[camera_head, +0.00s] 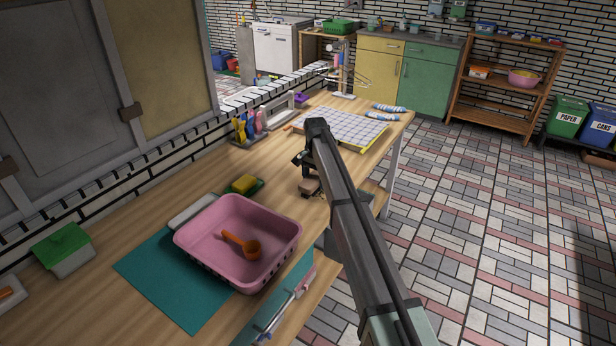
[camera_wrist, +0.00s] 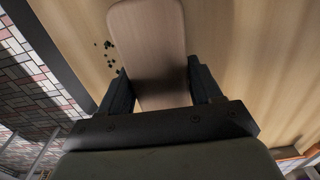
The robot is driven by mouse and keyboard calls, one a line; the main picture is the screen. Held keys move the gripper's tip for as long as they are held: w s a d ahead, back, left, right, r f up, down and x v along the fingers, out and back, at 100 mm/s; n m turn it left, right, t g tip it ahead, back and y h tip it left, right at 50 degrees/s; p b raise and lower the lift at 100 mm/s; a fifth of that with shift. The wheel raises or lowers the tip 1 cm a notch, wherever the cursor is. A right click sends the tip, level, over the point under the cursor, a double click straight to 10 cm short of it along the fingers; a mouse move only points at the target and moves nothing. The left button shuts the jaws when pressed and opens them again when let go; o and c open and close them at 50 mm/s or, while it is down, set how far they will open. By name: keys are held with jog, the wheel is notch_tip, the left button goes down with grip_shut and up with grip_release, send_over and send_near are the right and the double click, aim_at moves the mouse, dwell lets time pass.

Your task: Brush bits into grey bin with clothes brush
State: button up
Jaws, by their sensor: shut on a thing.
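The clothes brush (camera_wrist: 148,42) has a flat, pale wooden back and fills the space between my gripper's fingers in the wrist view. My gripper (camera_wrist: 158,88) is shut on it, with one dark finger along each side. In the head view the brush (camera_head: 309,186) is low over the table beneath my gripper. Its bristles are hidden. Several small dark bits (camera_wrist: 109,56) lie on the wood just left of the brush in the wrist view. A grey shape (camera_head: 326,242) at the table's front edge is partly hidden by my arm; I cannot tell if it is the grey bin.
A pink basin (camera_head: 205,242) with an orange scoop stands on a teal mat (camera_head: 150,272). A yellow sponge (camera_head: 244,183) lies behind the basin. A white gridded board (camera_head: 345,130) lies beyond my gripper. The table's edge runs close along the right.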

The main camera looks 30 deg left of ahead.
jog(key=d, duration=1.4)
notch_tip(320, 180, up, 6)
dwell(0.7)
dwell(0.7)
